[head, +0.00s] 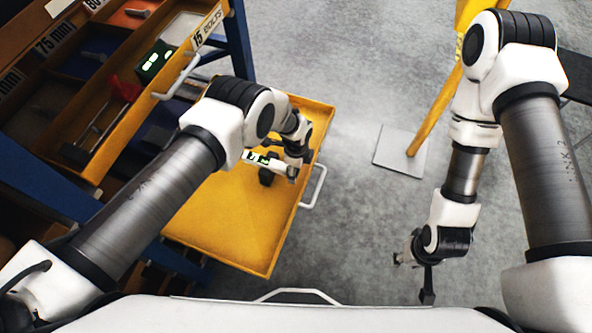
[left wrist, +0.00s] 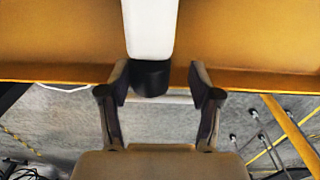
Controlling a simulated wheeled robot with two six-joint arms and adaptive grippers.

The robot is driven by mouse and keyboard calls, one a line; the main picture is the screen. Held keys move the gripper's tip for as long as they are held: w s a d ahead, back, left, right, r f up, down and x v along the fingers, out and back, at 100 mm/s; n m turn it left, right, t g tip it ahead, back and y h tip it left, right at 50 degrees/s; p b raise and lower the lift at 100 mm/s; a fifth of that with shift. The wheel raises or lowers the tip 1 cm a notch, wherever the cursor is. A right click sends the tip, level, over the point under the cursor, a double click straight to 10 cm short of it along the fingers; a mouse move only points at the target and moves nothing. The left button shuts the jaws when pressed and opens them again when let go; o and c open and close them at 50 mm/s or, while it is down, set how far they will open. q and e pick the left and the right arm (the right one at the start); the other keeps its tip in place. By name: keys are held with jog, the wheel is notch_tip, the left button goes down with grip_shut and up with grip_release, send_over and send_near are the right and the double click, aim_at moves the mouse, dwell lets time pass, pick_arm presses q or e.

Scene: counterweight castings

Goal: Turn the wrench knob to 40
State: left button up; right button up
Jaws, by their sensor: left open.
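A white wrench with a green-lit display (head: 262,158) is at the yellow drawer tray (head: 235,225); its digits are too small to read. In the left wrist view, its white handle (left wrist: 150,30) comes down from the top and ends in a black knob (left wrist: 151,78). My left gripper (head: 293,165) is at the wrench's right end. In the left wrist view, its fingers (left wrist: 159,90) are open, one on each side of the knob, with gaps visible. My right gripper (head: 415,276) hangs low over the floor at the right, away from the wrench; its opening is unclear.
A tool cabinet with bins stands at the left; its upper drawer (head: 195,42) marked "15 BOLTS" holds a dark box with a green display (head: 155,62). The tray has a front handle (head: 314,187). A yellow post on a grey plate (head: 398,152) stands on the floor beyond.

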pick_arm(q)
jog(key=shift+d+r, duration=0.1)
jog(key=shift+d, duration=0.05)
jog(key=shift+s+a+r, duration=0.25)
jog(key=shift+s+r, duration=0.3)
jog(key=shift+s, duration=0.05)
jog(key=c, duration=1.1)
jog(key=shift+a, duration=0.1)
jog(key=shift+c, duration=0.3)
jog(key=shift+w+f, duration=0.2)
jog(key=shift+f, duration=0.05)
pick_arm(e)
jog(key=shift+s+a+r, duration=0.25)
jog(key=shift+s+r, duration=0.05)
jog(key=shift+s, duration=0.3)
pick_arm(q)
jog(key=shift+s, duration=0.1)
jog(key=o, duration=1.2)
jog(key=shift+c, duration=0.2)
jog(key=shift+r, duration=0.15)
